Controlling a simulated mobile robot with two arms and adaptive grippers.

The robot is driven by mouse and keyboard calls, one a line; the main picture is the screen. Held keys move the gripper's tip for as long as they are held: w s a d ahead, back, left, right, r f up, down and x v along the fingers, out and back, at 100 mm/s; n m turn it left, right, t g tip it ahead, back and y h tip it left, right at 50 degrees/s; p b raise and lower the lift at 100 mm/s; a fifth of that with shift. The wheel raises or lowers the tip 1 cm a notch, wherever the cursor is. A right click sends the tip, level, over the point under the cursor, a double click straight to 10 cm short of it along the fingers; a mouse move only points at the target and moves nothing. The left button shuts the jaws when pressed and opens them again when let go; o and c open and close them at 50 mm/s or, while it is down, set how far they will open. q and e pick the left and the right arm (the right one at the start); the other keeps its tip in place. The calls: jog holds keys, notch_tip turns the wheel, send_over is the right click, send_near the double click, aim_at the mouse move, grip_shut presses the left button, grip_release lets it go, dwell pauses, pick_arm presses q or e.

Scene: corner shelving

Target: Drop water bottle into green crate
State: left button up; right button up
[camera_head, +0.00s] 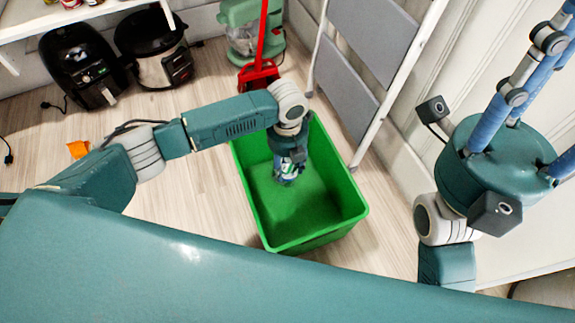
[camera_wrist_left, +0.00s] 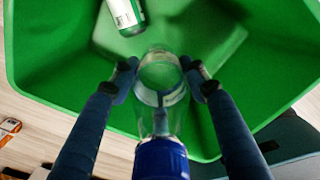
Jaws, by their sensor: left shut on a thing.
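My left gripper (camera_head: 289,158) reaches down into the green crate (camera_head: 352,208) from above. In the left wrist view, its two dark blue fingers (camera_wrist_left: 160,78) are shut on a clear water bottle (camera_wrist_left: 160,120) with a blue cap. The bottle's cap end is toward the camera and its clear body points down toward the crate floor. The green crate (camera_wrist_left: 55,65) fills the view behind it. My right gripper (camera_head: 505,130) is at the right of the head view, away from the crate, with its fingertips out of frame.
An item with a white and green label (camera_wrist_left: 125,14) lies in the crate. A step ladder (camera_head: 370,60) stands right behind the crate. A red dustpan (camera_head: 258,75), a green mixer (camera_head: 245,28) and black appliances (camera_head: 85,65) stand at the back. An orange object (camera_head: 78,149) lies left.

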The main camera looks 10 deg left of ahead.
pick_arm(q)
jog(key=o, duration=0.9)
notch_tip(320, 180, up, 12)
jog(key=shift+f, duration=0.1)
dwell(0.5)
